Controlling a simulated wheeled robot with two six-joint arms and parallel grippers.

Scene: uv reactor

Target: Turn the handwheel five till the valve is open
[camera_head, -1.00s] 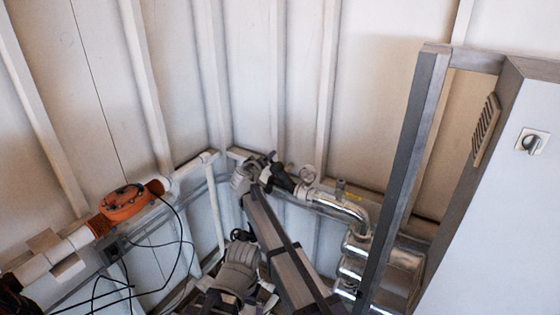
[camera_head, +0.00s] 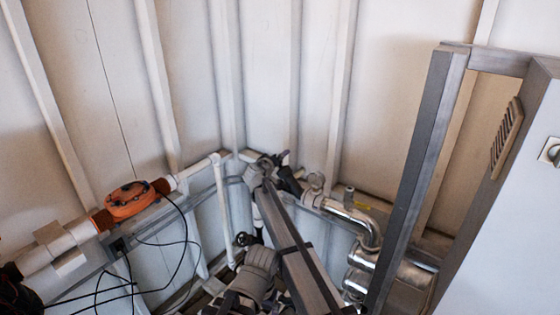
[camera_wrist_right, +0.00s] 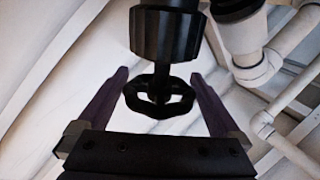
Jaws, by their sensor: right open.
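A black handwheel (camera_wrist_right: 160,98) with a lobed rim hangs below a dark valve body (camera_wrist_right: 165,32) in the right wrist view. My right gripper (camera_wrist_right: 160,76) is open, with one dark finger on each side of the handwheel. Gaps show between both fingers and the rim, and nothing is held. In the head view my right arm reaches to the pipework in the corner, and its fingers are hidden or too small to make out. A small dark handwheel (camera_head: 249,238) also shows beside my arm. No number can be read. My left gripper is not in view.
A chrome pipe bend (camera_head: 352,216) and a grey frame post (camera_head: 415,180) stand right of my arm. An orange unit (camera_head: 133,200) sits on the white pipe at left, with black cables (camera_head: 185,245) hanging below. White pipes (camera_wrist_right: 262,70) run close right of the gripper.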

